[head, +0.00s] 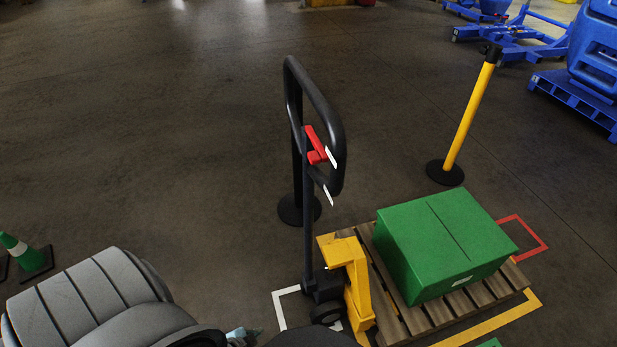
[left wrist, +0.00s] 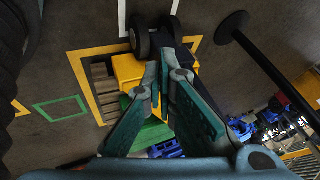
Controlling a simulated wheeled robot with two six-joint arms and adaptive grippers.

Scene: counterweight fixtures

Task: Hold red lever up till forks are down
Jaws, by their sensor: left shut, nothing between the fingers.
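A pallet jack with a black loop handle (head: 339,130) stands upright at the middle of the head view. A red lever (head: 317,145) sits inside the loop. The jack's yellow body (head: 352,277) is at a wooden pallet (head: 392,312); the forks are hidden under it. In the left wrist view the yellow body (left wrist: 128,70) and wheels (left wrist: 142,43) show beyond the fingers. My left gripper (head: 243,335) is low at the bottom edge of the head view, apart from the lever. Its teal fingers (left wrist: 160,78) are shut and empty. My right gripper is not in view.
A green box (head: 440,240) rests on the pallet. A yellow post (head: 468,120) stands behind it, and a dark round post base (head: 299,210) is behind the handle. A green cone (head: 25,255) is at left. Blue pallets (head: 575,100) are at far right.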

